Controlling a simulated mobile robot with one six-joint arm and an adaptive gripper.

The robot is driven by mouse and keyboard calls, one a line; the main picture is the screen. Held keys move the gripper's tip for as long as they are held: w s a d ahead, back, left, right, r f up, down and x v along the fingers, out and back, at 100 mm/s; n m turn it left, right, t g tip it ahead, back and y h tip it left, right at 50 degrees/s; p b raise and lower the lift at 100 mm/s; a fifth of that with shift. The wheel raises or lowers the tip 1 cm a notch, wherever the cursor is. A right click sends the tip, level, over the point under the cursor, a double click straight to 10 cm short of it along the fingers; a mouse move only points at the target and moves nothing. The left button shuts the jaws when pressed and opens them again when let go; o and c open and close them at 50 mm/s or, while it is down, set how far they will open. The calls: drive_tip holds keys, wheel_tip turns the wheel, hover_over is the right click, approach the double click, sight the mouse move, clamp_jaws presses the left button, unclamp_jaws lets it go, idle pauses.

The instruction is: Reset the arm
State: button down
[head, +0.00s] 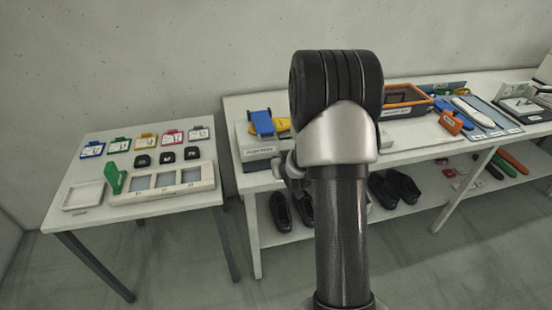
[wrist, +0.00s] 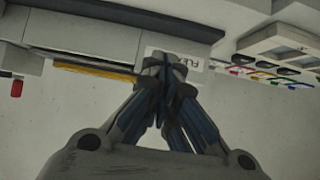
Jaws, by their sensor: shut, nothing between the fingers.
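My arm rises in the middle of the head view and blocks part of the long white table (head: 235,102) behind it. My gripper is mostly hidden behind the arm in the head view. In the wrist view my gripper (wrist: 165,65) shows with its fingertips together and nothing between them. Beyond the fingertips is a white label with partly covered letters. I cannot tell the exact gap between the fingers and the machine.
A smaller table (head: 75,222) at left bears coloured tags, black blocks, a white tray (head: 83,195) and a slotted holder with a green piece (head: 113,178). An orange-rimmed bin (head: 408,101) and tools stand on the long table. Black shoes (head: 395,187) lie on its lower shelf.

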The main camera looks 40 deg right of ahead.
drive_tip(key=s+a+r+n+g+y, duration=0.1)
drive_tip(key=s+a+r, duration=0.3)
drive_tip(key=a+r, duration=0.4)
drive_tip(key=s+a+r+n+g+y, duration=0.1)
drive_tip(key=s+a+r, duration=0.4)
drive_tip(key=a+r, duration=0.3)
drive_tip(key=s+a+r+n+g, duration=0.1)
drive_tip(key=s+a, duration=0.3)
drive_tip(key=s, duration=0.3)
drive_tip(key=s+a+r+g+y, duration=0.1)
drive_tip(key=s+a, duration=0.3)
drive_tip(key=s, duration=0.3)
drive_tip(key=s+a+r+n+g+y, duration=0.1)
drive_tip(key=s+a+r, duration=0.1)
drive_tip(key=s+a, duration=0.2)
drive_tip(key=s, duration=0.3)
drive_tip(key=shift+s+a+n, duration=0.3)
drive_tip(key=shift+s+a, duration=0.05)
